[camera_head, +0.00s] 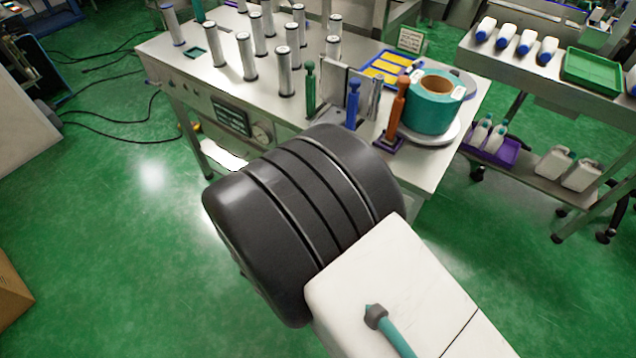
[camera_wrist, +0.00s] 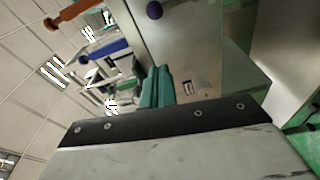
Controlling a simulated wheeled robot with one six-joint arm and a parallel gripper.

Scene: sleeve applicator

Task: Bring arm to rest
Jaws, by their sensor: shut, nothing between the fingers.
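My arm fills the lower middle of the head view, its dark ribbed joint and white link in front of the workbench (camera_head: 225,97). The gripper is hidden there. In the wrist view my gripper (camera_wrist: 157,87) shows as two teal fingers close together, shut with nothing between them. They point towards a grey metal surface and appear apart from the handled tools. The wrist view is strongly tilted, with ceiling at the left.
On the bench stand several metal cylinders (camera_head: 246,57), a green tool (camera_head: 310,88), a blue tool (camera_head: 352,104), an orange tool (camera_head: 397,108) and a teal roll (camera_head: 429,103). A side cart (camera_head: 540,79) holds bottles and a green tray (camera_head: 592,70). Floor at left is mostly clear, with cables.

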